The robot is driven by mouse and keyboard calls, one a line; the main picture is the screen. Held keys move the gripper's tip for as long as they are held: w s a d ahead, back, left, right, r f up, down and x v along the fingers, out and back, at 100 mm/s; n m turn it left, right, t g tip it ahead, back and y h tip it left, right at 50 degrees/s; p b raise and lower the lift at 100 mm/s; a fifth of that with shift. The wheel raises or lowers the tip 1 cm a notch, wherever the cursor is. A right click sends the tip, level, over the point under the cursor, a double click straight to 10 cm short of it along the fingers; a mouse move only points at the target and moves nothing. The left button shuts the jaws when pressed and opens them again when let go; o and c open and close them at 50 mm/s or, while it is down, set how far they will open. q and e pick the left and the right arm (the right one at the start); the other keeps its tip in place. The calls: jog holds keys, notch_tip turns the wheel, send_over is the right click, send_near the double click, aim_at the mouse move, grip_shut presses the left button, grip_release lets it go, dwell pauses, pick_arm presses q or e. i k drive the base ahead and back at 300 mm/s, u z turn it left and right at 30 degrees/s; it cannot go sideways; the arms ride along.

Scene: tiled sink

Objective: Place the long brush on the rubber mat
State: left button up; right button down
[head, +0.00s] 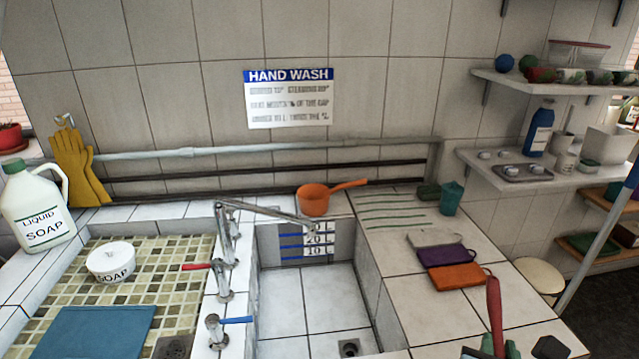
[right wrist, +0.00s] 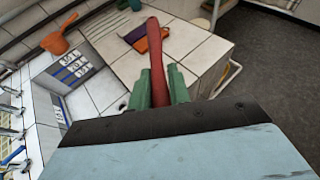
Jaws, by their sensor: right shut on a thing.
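My right gripper (head: 499,346), with green fingers, is at the bottom right of the head view. It is shut on a red handle, which I take to be the long brush (head: 494,308); the handle sticks up from between the fingers. The brush also shows in the right wrist view (right wrist: 155,50); its far end and any bristles are hidden. A flat blue sheet (head: 95,331), possibly the rubber mat, lies on the mosaic-tiled counter at the lower left, far from the gripper. My left gripper is not in view.
The sink basin (head: 310,300) lies between the gripper and the blue sheet, with taps (head: 225,250) on its left edge. A soap tub (head: 111,262) and soap jug (head: 38,210) stand at the left. Coloured cloths (head: 457,277) lie on the right counter; an orange pan (head: 314,201) sits behind.

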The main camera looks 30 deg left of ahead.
aim_at(97, 335)
jog(key=k, duration=0.25)
jog(key=z, duration=1.8)
jog(key=k, duration=2.15)
jog(key=u, duration=2.7)
jog(key=i, duration=0.5)
jog(key=z, duration=0.05)
